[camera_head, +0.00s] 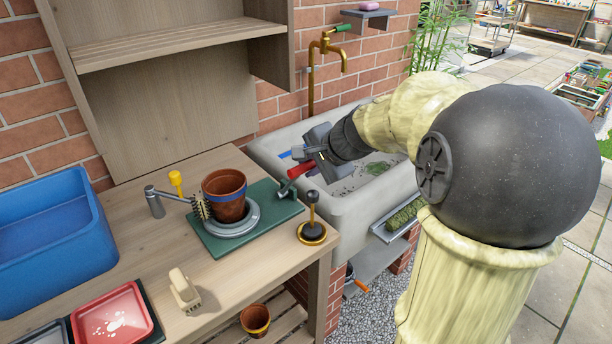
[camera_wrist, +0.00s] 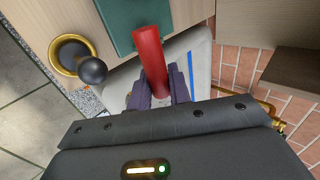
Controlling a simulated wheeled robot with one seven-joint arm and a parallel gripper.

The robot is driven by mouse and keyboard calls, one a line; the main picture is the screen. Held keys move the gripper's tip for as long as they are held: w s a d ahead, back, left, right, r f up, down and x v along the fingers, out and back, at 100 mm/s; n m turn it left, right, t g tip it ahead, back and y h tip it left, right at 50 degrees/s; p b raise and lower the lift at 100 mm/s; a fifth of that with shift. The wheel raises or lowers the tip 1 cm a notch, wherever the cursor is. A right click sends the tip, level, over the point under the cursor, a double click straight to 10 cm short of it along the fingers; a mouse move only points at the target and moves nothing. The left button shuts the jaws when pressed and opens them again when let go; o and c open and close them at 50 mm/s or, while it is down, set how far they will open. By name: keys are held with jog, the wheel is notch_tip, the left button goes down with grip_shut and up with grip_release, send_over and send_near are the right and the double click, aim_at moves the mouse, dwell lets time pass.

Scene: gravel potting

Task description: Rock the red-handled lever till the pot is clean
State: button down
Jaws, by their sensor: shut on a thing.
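The red-handled lever (camera_head: 300,170) sticks out from the right end of a green base plate (camera_head: 213,240) on the wooden bench. My gripper (camera_head: 312,166) is shut on the red handle, over the near edge of the sink. In the wrist view the red handle (camera_wrist: 151,58) runs between the purple-grey fingers of my gripper (camera_wrist: 160,92). The terracotta pot (camera_head: 226,197) stands upright on a round grey turntable (camera_head: 233,225) on the plate. Dark patches show on the pot's side. A brush (camera_head: 200,208) on a metal arm is at the pot's left side, seemingly touching it.
A black-knobbed plunger-like tool with a brass base (camera_head: 312,233) stands close to the lever, also in the wrist view (camera_wrist: 72,55). A blue tub (camera_head: 60,245), red tray (camera_head: 140,312) and hand brush (camera_head: 184,290) occupy the bench's left.

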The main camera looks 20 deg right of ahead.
jog(key=shift+s+d+f+t+b, duration=0.2)
jog(key=shift+s+f+t+b, duration=0.15)
jog(key=shift+b, duration=1.05)
jog(key=shift+r, duration=0.1)
jog(key=c, duration=1.3)
grip_release()
jog(key=shift+c, duration=0.2)
jog(key=shift+w, duration=0.1)
jog(key=shift+s+r, duration=0.3)
jog(key=shift+s, duration=0.05)
jog(key=p+v, duration=0.3)
jog(key=v, duration=1.3)
jog(key=shift+s+d+p, duration=0.2)
jog(key=shift+d+p, duration=0.15)
jog(key=shift+d, duration=0.05)
